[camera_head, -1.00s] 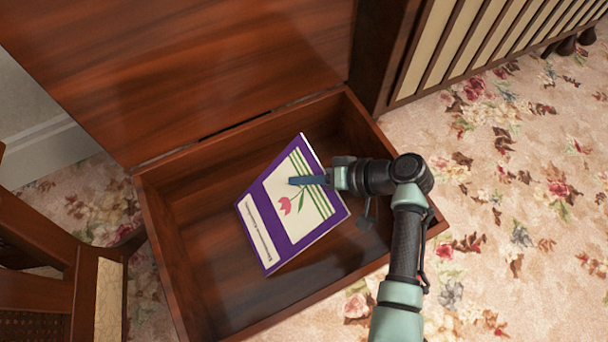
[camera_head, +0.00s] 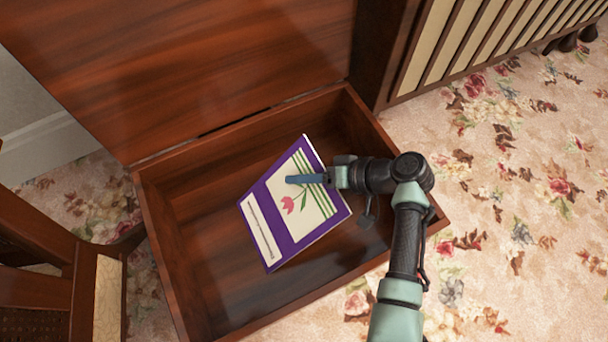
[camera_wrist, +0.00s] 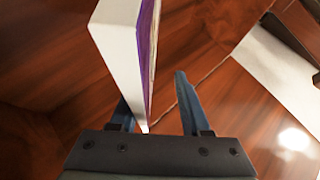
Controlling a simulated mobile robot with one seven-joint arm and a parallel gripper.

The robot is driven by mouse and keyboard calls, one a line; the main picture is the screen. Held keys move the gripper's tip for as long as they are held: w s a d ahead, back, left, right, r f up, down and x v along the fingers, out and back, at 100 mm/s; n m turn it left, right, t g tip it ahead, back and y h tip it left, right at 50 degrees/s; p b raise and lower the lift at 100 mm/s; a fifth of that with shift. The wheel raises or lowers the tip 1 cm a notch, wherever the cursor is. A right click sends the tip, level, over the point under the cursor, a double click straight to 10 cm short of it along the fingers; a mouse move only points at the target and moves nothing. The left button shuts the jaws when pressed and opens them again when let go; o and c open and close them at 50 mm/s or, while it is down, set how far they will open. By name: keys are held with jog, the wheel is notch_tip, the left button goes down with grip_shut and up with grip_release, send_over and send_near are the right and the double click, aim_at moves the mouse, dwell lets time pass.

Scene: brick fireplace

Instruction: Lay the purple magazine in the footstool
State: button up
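The purple magazine (camera_head: 277,240), with a tulip and green stripes on its cover, is tilted inside the open wooden footstool (camera_head: 168,245) in the head view. Its lower end appears near the footstool's floor; contact is unclear. My gripper (camera_head: 308,180) reaches in from the right at the magazine's upper right edge, one blue finger in front of the cover. In the wrist view the magazine's thick white edge (camera_wrist: 118,65) stands between the fingers of my gripper (camera_wrist: 152,95). The right finger is clear of the cover; the left is partly hidden behind the magazine.
The footstool's raised lid (camera_head: 190,70) stands behind its compartment. A slatted cabinet (camera_head: 460,45) is at the upper right and a wooden chair (camera_head: 60,260) at the left. Bare room shows on the footstool's floor around the magazine.

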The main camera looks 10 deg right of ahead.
jog(key=p+v, duration=0.6)
jog(key=v, duration=0.6)
jog(key=shift+d+r, duration=0.2)
jog(key=shift+s, duration=0.15)
